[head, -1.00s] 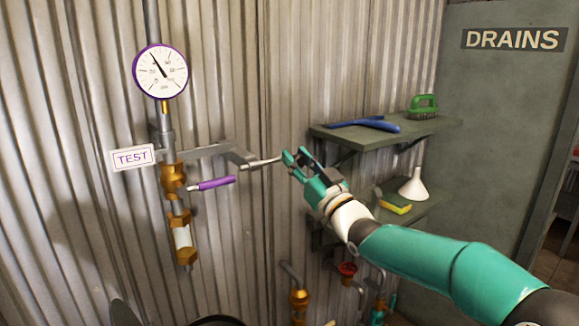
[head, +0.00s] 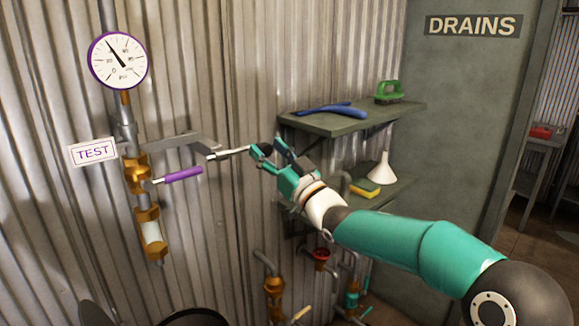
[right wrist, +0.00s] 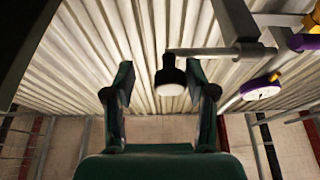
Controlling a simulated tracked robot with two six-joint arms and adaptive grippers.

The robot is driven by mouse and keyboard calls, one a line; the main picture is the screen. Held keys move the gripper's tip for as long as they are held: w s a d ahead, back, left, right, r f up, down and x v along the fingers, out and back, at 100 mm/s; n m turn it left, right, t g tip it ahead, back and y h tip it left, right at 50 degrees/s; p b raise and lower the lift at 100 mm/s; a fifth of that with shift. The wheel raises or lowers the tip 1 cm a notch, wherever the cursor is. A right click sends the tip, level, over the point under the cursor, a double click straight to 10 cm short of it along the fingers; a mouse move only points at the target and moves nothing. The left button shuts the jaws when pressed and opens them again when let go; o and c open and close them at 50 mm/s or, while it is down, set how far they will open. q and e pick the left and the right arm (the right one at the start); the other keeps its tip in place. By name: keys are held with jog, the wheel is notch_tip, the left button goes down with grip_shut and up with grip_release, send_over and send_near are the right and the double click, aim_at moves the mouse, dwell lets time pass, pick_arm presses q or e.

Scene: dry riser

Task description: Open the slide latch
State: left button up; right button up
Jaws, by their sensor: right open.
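A grey arm (head: 185,143) sticks out from the pipe by the TEST sign, with a thin light rod (head: 232,153) running right from its end. I take this rod for the slide latch, but cannot be sure. In the right wrist view the rod (right wrist: 200,51) ends in a dark knob (right wrist: 170,76) with a pale end face. My right gripper (head: 269,147) is at the rod's free end, its fingers open. In the right wrist view the open gripper (right wrist: 162,80) has the knob between its fingers, with gaps visible on both sides. My left gripper is not in view.
A gauge (head: 118,60) and a purple-handled lever (head: 182,174) are on the pipe at left. A shelf (head: 350,122) with a blue tool (head: 330,109) and green brush (head: 389,92) is behind my right gripper. Small valves (head: 320,256) stand below. Corrugated wall lies close behind.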

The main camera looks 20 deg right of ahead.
jog(key=v, duration=1.1)
jog(key=shift+s, duration=0.25)
jog(key=shift+d, duration=0.1)
notch_tip(320, 180, down, 4)
jog(key=a+m+g, duration=0.1)
jog(key=a+g, duration=0.1)
jog(key=g, duration=0.1)
jog(key=s+d+r+n+g+h, duration=0.1)
jog(key=s+d+r+h, duration=0.15)
jog(key=s+r, duration=0.45)
jog(key=shift+y, duration=0.45)
jog(key=x, duration=0.6)
jog(key=r+x, duration=0.1)
jog(key=x, duration=0.4)
jog(key=d+p+x, duration=0.1)
jog(key=x, duration=0.5)
jog(key=shift+w+r, duration=0.3)
jog(key=shift+w, duration=0.2)
grip_shut()
